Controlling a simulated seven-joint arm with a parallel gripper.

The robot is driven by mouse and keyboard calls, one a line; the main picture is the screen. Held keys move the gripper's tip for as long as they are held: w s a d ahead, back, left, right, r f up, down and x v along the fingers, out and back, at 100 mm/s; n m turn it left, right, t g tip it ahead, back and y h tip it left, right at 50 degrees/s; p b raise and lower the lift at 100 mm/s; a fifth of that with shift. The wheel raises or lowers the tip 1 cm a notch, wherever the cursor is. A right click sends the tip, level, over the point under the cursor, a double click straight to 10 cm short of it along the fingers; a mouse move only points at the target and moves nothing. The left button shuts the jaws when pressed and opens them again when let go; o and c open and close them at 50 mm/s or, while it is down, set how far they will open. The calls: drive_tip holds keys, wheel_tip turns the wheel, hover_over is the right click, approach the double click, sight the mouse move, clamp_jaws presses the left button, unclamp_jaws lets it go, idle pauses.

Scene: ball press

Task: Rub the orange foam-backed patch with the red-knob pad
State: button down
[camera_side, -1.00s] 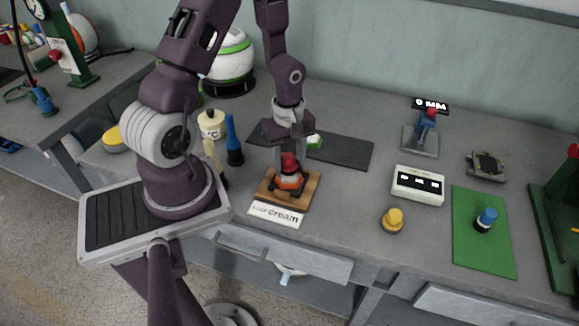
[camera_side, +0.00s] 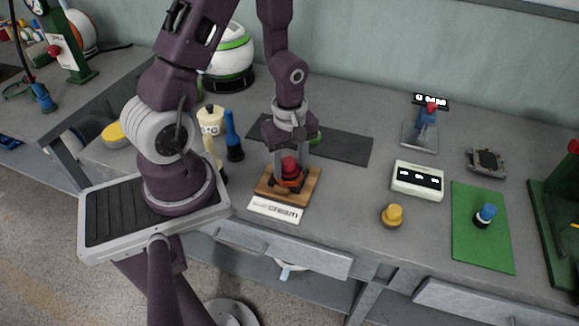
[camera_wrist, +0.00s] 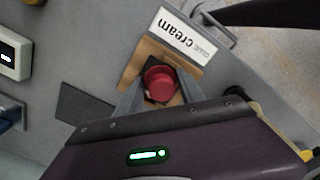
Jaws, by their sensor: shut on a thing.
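The red-knob pad (camera_side: 290,165) stands over the wooden board at the front of the bench. Its red knob also shows in the wrist view (camera_wrist: 160,83). My gripper (camera_side: 290,166) is shut on it, with a finger at either side of the knob; the fingers also show in the wrist view (camera_wrist: 160,92). A rim of the orange patch (camera_side: 291,184) shows just below the knob, on the wooden board (camera_side: 268,198). The pad's underside and most of the patch are hidden, so I cannot tell whether they touch.
A white "cream" label (camera_side: 276,209) lies in front of the board. A dark mat (camera_side: 345,147) lies behind.

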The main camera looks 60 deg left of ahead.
sight(289, 160)
drive_tip(key=shift+r, duration=2.9)
drive_tip(key=w+d+r+m, duration=0.1)
drive_tip(key=w+d+m, duration=0.1)
drive_tip(key=w+m, duration=0.5)
drive_tip(key=w+d+r+m, duration=0.2)
drive_tip(key=w+d+m, duration=0.15)
drive_tip(key=m, duration=0.75)
drive_tip(key=d+f+n, duration=0.5)
drive_tip(key=d+n, duration=0.4)
drive_tip(key=n, duration=0.9)
drive_tip(key=shift+s, duration=0.3)
